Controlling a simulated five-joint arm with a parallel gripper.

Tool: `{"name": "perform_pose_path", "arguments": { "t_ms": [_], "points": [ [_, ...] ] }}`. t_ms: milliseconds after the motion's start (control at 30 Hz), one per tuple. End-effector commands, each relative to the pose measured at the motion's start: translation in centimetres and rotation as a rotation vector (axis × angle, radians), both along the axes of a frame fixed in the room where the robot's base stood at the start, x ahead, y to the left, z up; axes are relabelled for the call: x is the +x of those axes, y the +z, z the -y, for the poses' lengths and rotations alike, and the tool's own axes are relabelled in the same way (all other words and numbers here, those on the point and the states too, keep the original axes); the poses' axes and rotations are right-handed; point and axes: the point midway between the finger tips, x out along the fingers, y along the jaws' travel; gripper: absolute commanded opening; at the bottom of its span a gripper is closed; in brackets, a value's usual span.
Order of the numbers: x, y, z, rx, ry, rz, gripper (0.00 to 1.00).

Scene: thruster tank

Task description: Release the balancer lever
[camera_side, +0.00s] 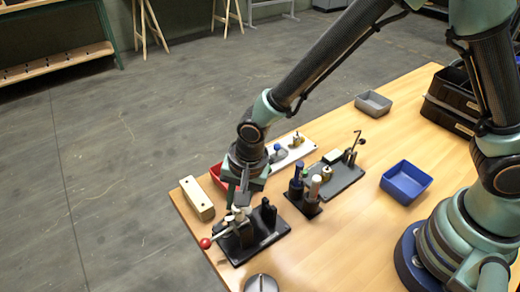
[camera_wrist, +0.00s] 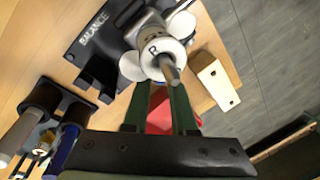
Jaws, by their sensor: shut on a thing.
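The balancer (camera_side: 268,240) is a black plate with dark upright parts near the table's front edge. Its plate, lettered BALANCE (camera_wrist: 85,40), shows at the top of the wrist view. Its lever ends in a red ball knob (camera_side: 205,243) that sticks out to the left in the side view; I cannot make out the knob in the wrist view. My gripper (camera_side: 239,205) points down over the balancer. In the wrist view its two green fingers (camera_wrist: 160,88) reach a pale round part marked R (camera_wrist: 153,50), with a metal shaft, and appear shut on it.
A cream block (camera_side: 197,198) lies left of the balancer. A red tray (camera_side: 217,176) is behind my gripper. A black stand (camera_side: 304,205) with upright tools is to the right. A blue bin (camera_side: 406,181) and grey bin (camera_side: 373,103) stand farther right, with bare table between.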

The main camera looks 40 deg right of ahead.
Motion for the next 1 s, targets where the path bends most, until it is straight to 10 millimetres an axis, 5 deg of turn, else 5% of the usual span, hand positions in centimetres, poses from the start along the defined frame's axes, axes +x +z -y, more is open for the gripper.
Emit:
{"name": "perform_pose_path", "arguments": {
  "t_ms": [367, 400, 467, 833, 1000],
  "points": [
    [-0.3, 0.3, -0.5, -0.014, 0.020, -0.018, 0.00],
    [-0.3, 0.3, -0.5, -0.014, 0.020, -0.018, 0.32],
    [-0.3, 0.3, -0.5, -0.014, 0.020, -0.018, 0.53],
    [-0.2, 0.5, -0.4, -0.013, 0.015, -0.016, 0.53],
    [-0.3, 2.1, -0.3, -0.011, 0.014, -0.013, 0.53]
  ]
}}
